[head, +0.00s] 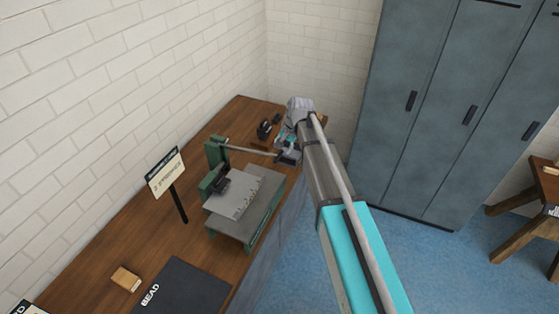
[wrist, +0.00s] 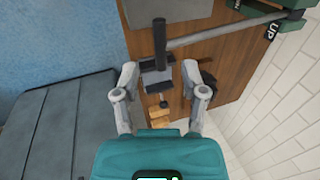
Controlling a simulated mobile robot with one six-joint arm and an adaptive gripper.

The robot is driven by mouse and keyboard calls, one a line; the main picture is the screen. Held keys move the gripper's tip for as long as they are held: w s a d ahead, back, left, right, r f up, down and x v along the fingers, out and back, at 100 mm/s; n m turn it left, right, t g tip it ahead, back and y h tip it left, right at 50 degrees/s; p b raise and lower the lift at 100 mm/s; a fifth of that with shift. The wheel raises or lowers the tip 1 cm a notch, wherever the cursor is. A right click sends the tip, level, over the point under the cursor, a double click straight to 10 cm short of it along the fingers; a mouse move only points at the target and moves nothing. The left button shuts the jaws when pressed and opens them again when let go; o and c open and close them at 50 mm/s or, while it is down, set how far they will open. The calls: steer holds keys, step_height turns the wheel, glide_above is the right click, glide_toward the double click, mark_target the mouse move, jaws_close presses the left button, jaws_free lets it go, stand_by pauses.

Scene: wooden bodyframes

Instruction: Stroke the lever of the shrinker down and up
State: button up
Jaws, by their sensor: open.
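The green shrinker (head: 214,172) stands on the wooden bench. Its lever (head: 248,149) is a thin grey rod running roughly level to the right from the machine's top, toward my gripper (head: 287,154). In the wrist view the lever rod (wrist: 222,32) comes in from the upper right and meets a dark upright grip (wrist: 159,40). My gripper (wrist: 160,75) is open, with one finger on each side of the line of this grip. The grip's lower end is near the gap between the fingertips. I cannot tell whether they touch it.
A grey sheet piece (head: 235,194) lies at the shrinker. A sign (head: 166,173) stands left of it. A dark mat marked BEAD (head: 185,290) and a wooden block (head: 126,278) lie nearer. A black object (head: 264,129) is behind. Lockers (head: 440,110) stand right, beyond blue floor.

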mark_target(278, 158)
steer(key=shift+b+x, duration=2.4)
steer(key=shift+x, duration=0.4)
jaws_close()
steer(key=shift+d, duration=0.2)
steer(key=shift+a, duration=0.1)
